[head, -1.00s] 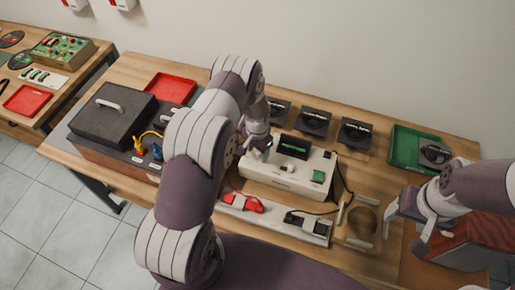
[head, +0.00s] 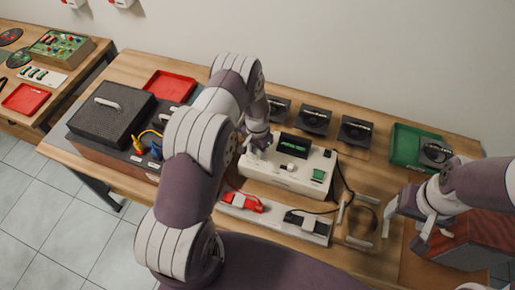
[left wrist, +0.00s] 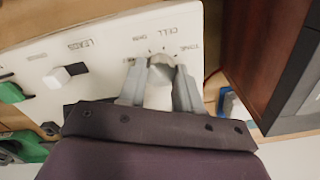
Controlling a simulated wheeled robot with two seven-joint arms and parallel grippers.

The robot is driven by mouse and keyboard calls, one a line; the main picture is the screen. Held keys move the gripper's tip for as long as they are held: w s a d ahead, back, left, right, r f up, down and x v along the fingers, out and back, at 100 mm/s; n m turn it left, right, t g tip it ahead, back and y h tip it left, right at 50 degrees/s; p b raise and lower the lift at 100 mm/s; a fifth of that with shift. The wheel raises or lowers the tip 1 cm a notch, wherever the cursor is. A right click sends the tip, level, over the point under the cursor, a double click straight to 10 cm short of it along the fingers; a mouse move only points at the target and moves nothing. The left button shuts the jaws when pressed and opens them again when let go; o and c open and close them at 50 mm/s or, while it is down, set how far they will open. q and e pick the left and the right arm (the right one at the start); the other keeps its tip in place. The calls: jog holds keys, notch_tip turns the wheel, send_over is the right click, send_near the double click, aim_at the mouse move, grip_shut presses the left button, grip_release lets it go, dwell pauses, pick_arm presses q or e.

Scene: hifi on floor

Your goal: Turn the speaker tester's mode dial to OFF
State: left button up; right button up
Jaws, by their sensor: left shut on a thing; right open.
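The speaker tester (head: 262,178) is a white box on the wooden table, with a dark display (head: 294,146) showing green marks. In the left wrist view its panel (left wrist: 103,62) carries the mode dial (left wrist: 161,72), with CELL, OHM and TONE printed around it; another label is partly hidden. My left gripper (left wrist: 160,80) is shut on the dial, one finger on each side. The fingers hide much of the dial, so I cannot tell its setting. In the head view my left gripper (head: 258,143) is at the tester's left end. My right gripper (head: 408,220) is open and empty at the right.
A dark-lidded speaker box (head: 112,108) stands left of the tester. A strip with red and black leads (head: 285,220) lies in front. Several black speaker units (head: 313,122) and a green tray (head: 402,143) are behind.

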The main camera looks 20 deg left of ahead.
pick_arm(q)
jog(key=shift+r, duration=0.1)
jog(key=n+b, duration=0.2)
jog(key=n, duration=0.1)
jog(key=shift+w, duration=0.1)
jog(key=n+b, duration=0.2)
jog(key=n, duration=0.1)
jog(key=shift+n, duration=0.3)
jog(key=shift+n+b, duration=0.5)
jog(key=shift+n, duration=0.6)
jog(key=o, duration=1)
jog(key=shift+o, duration=0.2)
jog(key=shift+s, duration=0.2)
jog(key=shift+r, duration=0.15)
